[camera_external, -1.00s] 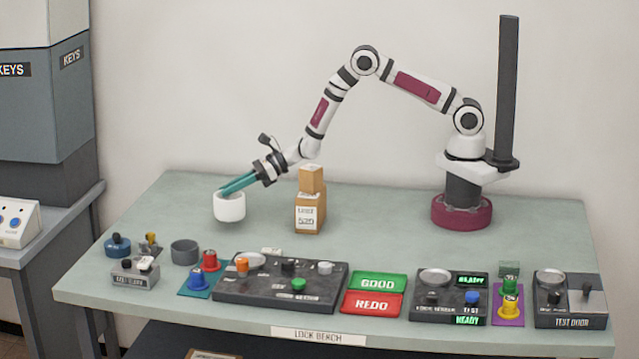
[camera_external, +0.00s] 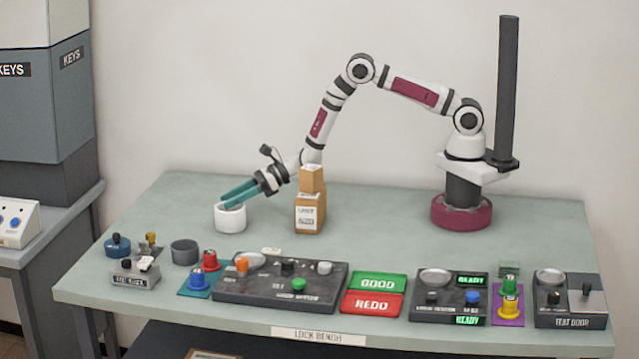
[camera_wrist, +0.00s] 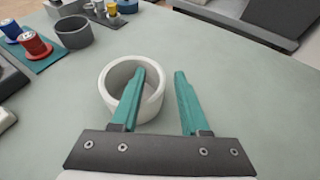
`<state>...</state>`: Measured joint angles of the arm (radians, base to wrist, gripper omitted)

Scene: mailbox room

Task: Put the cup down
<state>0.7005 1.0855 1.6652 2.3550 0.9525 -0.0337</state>
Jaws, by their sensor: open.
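The white cup (camera_external: 230,220) stands upright on the green-grey bench top at the left rear. It also shows in the wrist view (camera_wrist: 108,98), its open mouth towards the camera. My gripper (camera_external: 229,199) is open at the cup's near-right rim. In the wrist view, one teal finger of my gripper (camera_wrist: 160,78) reaches over the cup's mouth and the other is outside it to the right, with the wall between them. I cannot tell whether either finger touches the wall.
Two stacked cardboard boxes (camera_external: 309,208) stand right of the cup. A grey cup (camera_external: 185,252) and red and blue spools (camera_external: 211,261) are nearer the front. A dark control panel (camera_external: 225,289) lies along the front. The bench behind the boxes is clear.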

